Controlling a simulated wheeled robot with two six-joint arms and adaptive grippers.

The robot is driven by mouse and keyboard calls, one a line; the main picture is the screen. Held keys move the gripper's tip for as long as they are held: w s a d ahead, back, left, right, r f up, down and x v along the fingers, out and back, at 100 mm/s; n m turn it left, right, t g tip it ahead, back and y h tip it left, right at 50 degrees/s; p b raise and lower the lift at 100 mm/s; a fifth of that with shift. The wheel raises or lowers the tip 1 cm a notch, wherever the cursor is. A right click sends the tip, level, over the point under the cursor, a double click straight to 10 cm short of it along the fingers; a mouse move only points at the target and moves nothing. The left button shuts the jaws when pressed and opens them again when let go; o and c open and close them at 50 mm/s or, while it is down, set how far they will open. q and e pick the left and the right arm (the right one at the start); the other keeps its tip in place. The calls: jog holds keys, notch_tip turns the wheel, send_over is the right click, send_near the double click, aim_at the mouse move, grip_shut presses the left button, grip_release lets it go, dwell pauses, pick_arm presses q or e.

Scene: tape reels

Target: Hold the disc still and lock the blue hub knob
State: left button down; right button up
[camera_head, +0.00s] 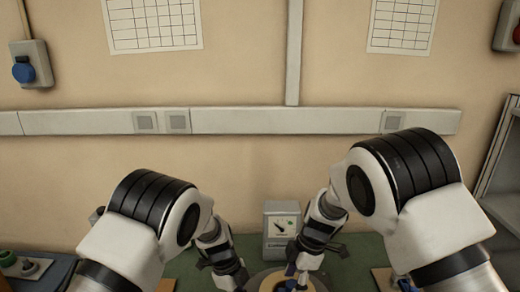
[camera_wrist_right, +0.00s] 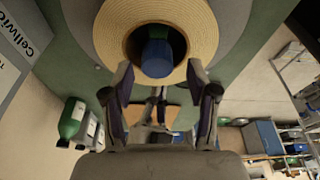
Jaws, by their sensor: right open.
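The tan ringed disc (camera_wrist_right: 112,42) fills the top of the right wrist view, with the blue hub knob (camera_wrist_right: 157,60) in its dark centre hole. Part of the disc also shows at the bottom edge of the head view (camera_head: 264,283). My right gripper (camera_wrist_right: 160,82) is open, its two fingers spread on either side below the knob, with nothing visible between them. In the head view the right gripper (camera_head: 300,275) hangs over the disc and hides part of it. My left gripper (camera_head: 235,281) is at the disc's left side; its fingertips are too small and cut off to read.
A grey meter box (camera_head: 281,228) stands on the green bench behind the disc. A board (camera_head: 384,279) lies right of the disc. A shelf rack (camera_head: 502,165) stands at the right edge.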

pick_arm(q)
jog(key=shift+s+f, duration=0.15)
pick_arm(e)
jog(key=n+g, duration=0.1)
jog(key=n, duration=0.5)
jog(key=shift+h, duration=0.3)
jog(key=n, duration=0.3)
jog(key=shift+g, duration=0.4)
jog(key=n+h, duration=0.1)
jog(key=n, duration=0.5)
jog(key=shift+g+h, duration=0.3)
jog(key=shift+h, duration=0.1)
jog(key=shift+f, duration=0.2)
jog(key=shift+f, duration=0.25)
jog(key=shift+r, duration=0.1)
jog(key=shift+c, duration=0.3)
pick_arm(q)
jog(key=shift+a, duration=0.15)
pick_arm(e)
jog(key=c, duration=1)
